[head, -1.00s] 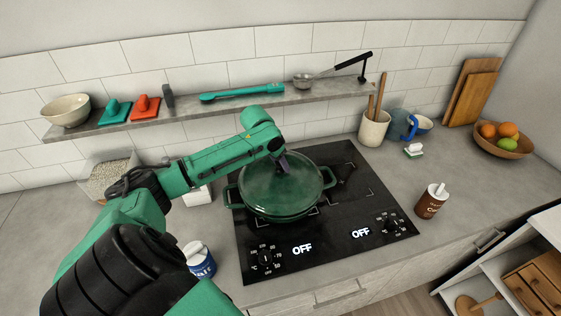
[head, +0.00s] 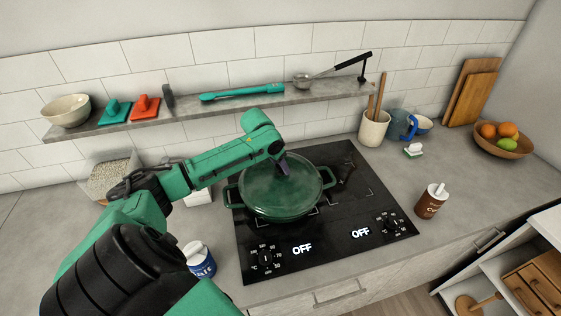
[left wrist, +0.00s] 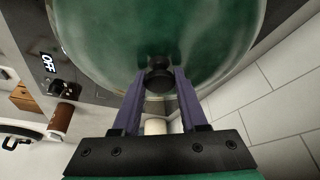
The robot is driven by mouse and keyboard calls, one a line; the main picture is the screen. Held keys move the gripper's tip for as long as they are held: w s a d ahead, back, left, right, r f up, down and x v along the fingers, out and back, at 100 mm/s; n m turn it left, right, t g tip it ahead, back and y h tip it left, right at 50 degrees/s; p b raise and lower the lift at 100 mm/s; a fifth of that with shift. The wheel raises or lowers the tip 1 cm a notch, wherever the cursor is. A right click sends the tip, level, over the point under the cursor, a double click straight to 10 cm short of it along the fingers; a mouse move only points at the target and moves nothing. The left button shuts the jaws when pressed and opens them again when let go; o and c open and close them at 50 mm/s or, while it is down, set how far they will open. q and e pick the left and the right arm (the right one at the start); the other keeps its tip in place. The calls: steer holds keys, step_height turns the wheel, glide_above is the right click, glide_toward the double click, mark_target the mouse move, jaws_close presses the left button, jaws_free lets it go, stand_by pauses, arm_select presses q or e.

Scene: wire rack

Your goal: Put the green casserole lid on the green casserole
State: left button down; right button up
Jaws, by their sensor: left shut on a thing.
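The green casserole (head: 279,211) stands on the black cooktop, its two side handles showing. The green casserole lid (head: 292,184) is at the top of the casserole and looks level; whether it is fully seated I cannot tell. My left gripper (head: 283,166) is over the lid from the back left. In the left wrist view my left gripper (left wrist: 160,88) is shut on the dark knob of the lid (left wrist: 165,30), one finger on each side. My right gripper is not in view.
The cooktop (head: 330,240) has free room right of the casserole. A blue-labelled jar (head: 200,262) stands left of it and a brown canister (head: 431,202) right. A utensil crock (head: 373,130) stands behind. A wall shelf (head: 225,113) runs above.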

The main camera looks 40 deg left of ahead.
arm_select(q)
steer(key=shift+f, duration=0.35)
stand_by(1.3)
steer(key=c, duration=0.5)
jaws_free()
steer(key=shift+o, duration=0.7)
steer(key=o, duration=0.3)
steer(key=shift+s+d+f, duration=0.1)
steer(key=shift+s+f, duration=0.05)
steer(key=shift+v, duration=3.55)
